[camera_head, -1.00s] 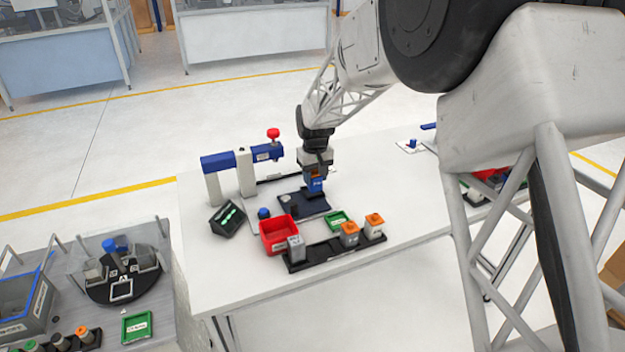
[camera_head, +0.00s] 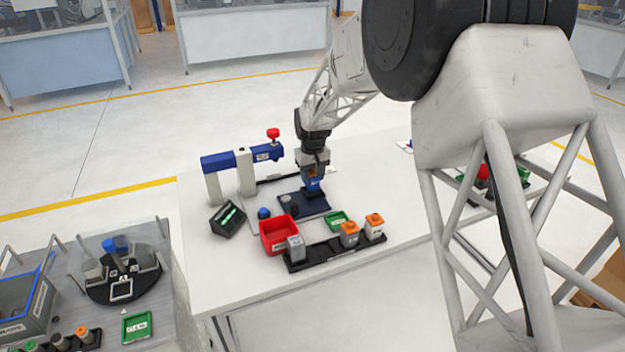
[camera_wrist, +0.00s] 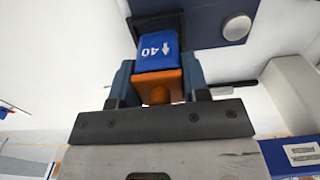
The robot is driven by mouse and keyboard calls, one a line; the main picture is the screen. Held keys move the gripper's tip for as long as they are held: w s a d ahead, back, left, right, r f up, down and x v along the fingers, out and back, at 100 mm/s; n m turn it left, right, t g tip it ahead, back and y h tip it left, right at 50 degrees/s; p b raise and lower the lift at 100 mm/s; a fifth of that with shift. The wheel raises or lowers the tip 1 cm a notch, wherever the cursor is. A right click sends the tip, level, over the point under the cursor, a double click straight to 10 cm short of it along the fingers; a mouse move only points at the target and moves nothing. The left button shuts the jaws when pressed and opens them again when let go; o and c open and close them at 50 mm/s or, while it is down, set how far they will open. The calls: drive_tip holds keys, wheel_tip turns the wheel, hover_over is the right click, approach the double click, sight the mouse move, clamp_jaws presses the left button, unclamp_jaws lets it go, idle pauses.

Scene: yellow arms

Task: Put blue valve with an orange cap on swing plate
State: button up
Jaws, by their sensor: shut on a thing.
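My gripper (camera_wrist: 158,88) is shut on the blue valve with an orange cap (camera_wrist: 157,50). In the wrist view the orange cap lies between the fingers and the blue body, marked 40, points away from the palm. In the head view the valve (camera_head: 313,184) hangs upright below the gripper (camera_head: 314,177), over or at the back right part of the dark swing plate (camera_head: 316,205). The plate also shows in the wrist view (camera_wrist: 205,22), with a round grey disc on it. I cannot tell whether the valve touches the plate.
A blue and white press (camera_head: 230,162) with a red knob stands behind left. A red bin (camera_head: 278,236), a small green tray (camera_head: 338,219) and a black rack (camera_head: 335,251) with grey and orange-capped parts are in front. A dark display box (camera_head: 228,219) stands left.

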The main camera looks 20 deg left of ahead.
drive_tip(key=shift+f, duration=0.8)
drive_tip(key=o, duration=1)
drive_tip(key=shift+f, duration=0.15)
drive_tip(key=shift+c, duration=0.2)
wheel_tip(320, 180, up, 12)
drive_tip(key=shift+r, duration=0.2)
idle(0.4)
